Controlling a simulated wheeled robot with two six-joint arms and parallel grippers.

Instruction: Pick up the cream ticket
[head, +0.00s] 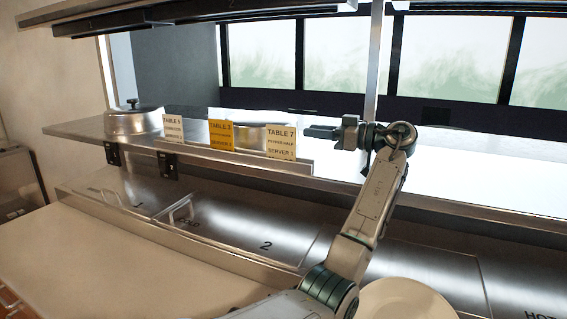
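Three tickets stand in a row in a metal rail on the pass shelf. The TABLE 7 ticket (281,143), at the right end, is pale cream-yellow. The TABLE 5 ticket (174,128), at the left end, is also pale, so colour alone does not clearly single out the cream one. The TABLE 3 ticket (221,135) between them is orange. My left gripper (312,131) points left, just right of the TABLE 7 ticket's upper edge, with a small gap showing. Its fingers are seen edge-on, so their opening is unclear. My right gripper is not in view.
The ticket rail (240,157) runs along the front of the steel shelf (450,190). A metal dome lid (133,122) sits at the shelf's left, and another round metal item is partly hidden behind the tickets. A white plate (405,300) lies lower right. Left counter (90,270) is clear.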

